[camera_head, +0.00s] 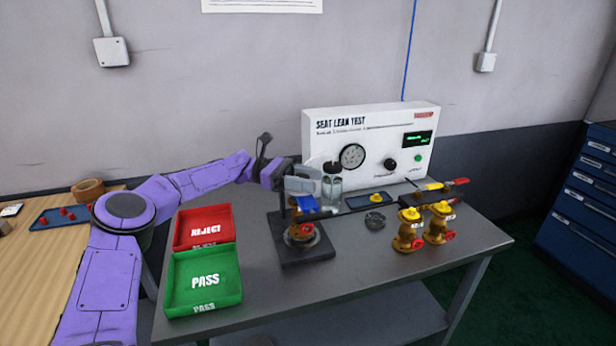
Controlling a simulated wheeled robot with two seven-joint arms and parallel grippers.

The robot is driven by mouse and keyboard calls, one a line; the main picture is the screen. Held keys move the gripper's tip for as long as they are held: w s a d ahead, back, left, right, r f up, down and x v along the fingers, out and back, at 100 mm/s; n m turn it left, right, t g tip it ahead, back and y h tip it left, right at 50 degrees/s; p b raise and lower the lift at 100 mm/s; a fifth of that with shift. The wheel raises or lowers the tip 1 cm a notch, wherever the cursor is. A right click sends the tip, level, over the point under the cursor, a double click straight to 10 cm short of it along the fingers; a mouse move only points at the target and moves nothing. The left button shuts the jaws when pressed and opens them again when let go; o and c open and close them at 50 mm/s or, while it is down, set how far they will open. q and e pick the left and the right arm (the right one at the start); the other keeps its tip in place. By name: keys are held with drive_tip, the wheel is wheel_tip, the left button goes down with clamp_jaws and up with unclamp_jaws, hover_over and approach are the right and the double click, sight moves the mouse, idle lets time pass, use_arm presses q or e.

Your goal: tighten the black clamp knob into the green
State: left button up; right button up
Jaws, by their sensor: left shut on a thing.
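The clamp fixture stands on a black base plate (305,250) at the middle of the grey bench, with a brass body (300,232) in it and a blue part (306,204) above. My left gripper (304,184) reaches in from the left over the top of the fixture. It is shut at the place of the black clamp knob, which it hides; I cannot make out the knob or any green mark on it. My right gripper is not in view.
A red REJECT tray (204,211) and a green PASS tray (239,275) lie left of the fixture. Behind stand a clear bottle (332,190) and the white test panel (318,150). Two brass valves (407,232) (437,225) stand to the right. The front right bench top is clear.

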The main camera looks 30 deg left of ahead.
use_arm(q)
drive_tip(key=shift+s+f+g, duration=0.1)
drive_tip(key=shift+f+g, duration=0.05)
drive_tip(key=shift+g, duration=0.15)
drive_tip(key=o, duration=1)
drive_tip(key=shift+s+a+b, duration=0.25)
drive_tip(key=shift+s+a, duration=0.1)
drive_tip(key=shift+a, duration=1.35)
drive_tip(key=shift+s+a+b, duration=0.25)
drive_tip(key=shift+s+a, duration=0.1)
drive_tip(key=shift+a, duration=1.35)
drive_tip(key=shift+s+a+b, duration=0.25)
drive_tip(key=shift+s+a, duration=0.1)
drive_tip(key=shift+a, duration=1.35)
